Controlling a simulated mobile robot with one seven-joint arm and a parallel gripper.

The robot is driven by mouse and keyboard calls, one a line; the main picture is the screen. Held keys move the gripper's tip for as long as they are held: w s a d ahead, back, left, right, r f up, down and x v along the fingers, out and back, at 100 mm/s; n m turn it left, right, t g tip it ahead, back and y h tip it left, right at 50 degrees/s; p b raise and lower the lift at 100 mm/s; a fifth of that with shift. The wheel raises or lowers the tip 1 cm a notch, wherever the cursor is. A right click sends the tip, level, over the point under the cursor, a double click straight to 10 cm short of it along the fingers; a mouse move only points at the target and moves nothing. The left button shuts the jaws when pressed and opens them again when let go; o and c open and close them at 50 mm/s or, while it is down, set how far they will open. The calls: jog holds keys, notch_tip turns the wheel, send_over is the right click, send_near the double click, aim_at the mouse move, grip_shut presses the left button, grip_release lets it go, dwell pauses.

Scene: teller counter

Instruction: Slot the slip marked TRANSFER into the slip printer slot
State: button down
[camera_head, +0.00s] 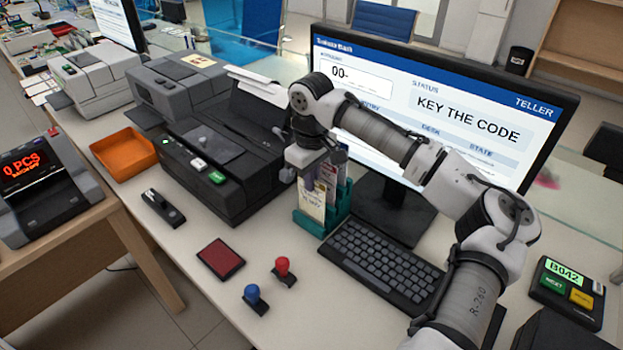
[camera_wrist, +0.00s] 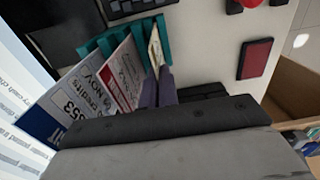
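A teal slip holder (camera_head: 338,218) stands on the counter before the monitor, with several slips upright in it. A cream slip (camera_head: 312,203) is in its front slot, and its edge shows in the wrist view (camera_wrist: 155,48). My gripper (camera_head: 308,183) is over the holder; in the wrist view its two dark fingers (camera_wrist: 158,84) are close together with the cream slip's edge between them. No slip's TRANSFER mark is readable. A large dark machine (camera_head: 222,150) with a green button, left of the holder, looks like the slip printer; its slot is not clear.
A keyboard (camera_head: 385,265) and monitor (camera_head: 440,110) stand right of the holder. A stapler (camera_head: 163,208), red ink pad (camera_head: 220,258), red stamp (camera_head: 283,270) and blue stamp (camera_head: 254,298) lie in front. An orange tray (camera_head: 124,153) is at left. The counter around the stamps is clear.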

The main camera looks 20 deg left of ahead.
jog(key=shift+r+p, duration=3.9)
jog(key=shift+r, duration=1.15)
jog(key=shift+f, duration=0.1)
